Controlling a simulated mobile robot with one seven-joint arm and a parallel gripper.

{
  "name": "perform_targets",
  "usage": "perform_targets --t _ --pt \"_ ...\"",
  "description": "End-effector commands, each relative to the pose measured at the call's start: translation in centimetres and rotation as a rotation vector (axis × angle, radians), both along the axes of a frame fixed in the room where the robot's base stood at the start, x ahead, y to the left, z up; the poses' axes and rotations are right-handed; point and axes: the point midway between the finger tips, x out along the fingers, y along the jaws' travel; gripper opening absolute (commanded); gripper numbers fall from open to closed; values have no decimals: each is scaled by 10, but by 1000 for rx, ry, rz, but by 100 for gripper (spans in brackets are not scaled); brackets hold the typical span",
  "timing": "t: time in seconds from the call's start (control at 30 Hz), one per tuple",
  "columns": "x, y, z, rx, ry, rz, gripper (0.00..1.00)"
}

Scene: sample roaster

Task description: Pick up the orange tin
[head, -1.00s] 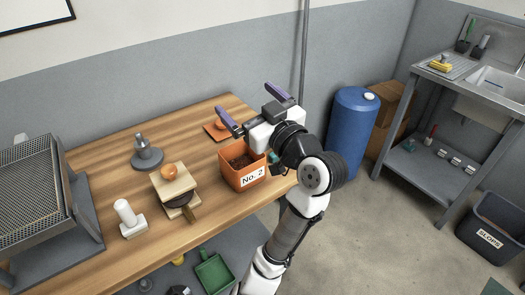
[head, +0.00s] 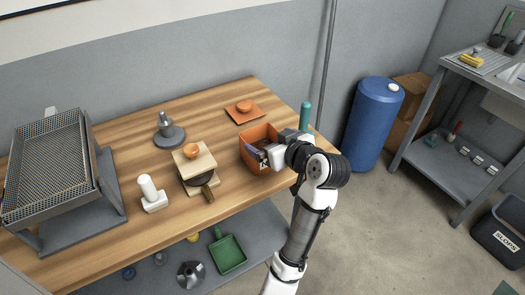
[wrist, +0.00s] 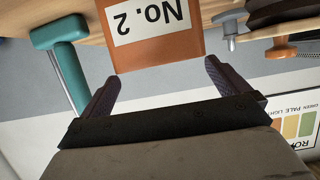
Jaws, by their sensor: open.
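The orange tin (head: 256,136) stands upright near the right end of the wooden table in the head view. My open gripper (wrist: 161,74) has one finger towards each side of the tin's rim edge. The fingers are not closed on it. I cannot tell whether they touch it.
A teal-handled thing (head: 305,116) stands close to the right of the tin; it also shows in the wrist view (wrist: 66,68). A wooden press (head: 196,168) stands left, with clear tabletop between.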

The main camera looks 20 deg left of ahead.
Motion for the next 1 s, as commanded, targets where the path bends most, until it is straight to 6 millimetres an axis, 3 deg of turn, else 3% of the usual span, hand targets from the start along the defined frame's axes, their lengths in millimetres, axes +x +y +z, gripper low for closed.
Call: perform_targets --t 0.33,0.67,0.93,1.0 --pt "20 32 -21 0 3 3 100" --pt "25 37 -26 1 1 0 100" --pt "25 37 -25 1 0 0 66" --pt "25 37 -25 2 -1 0 63"
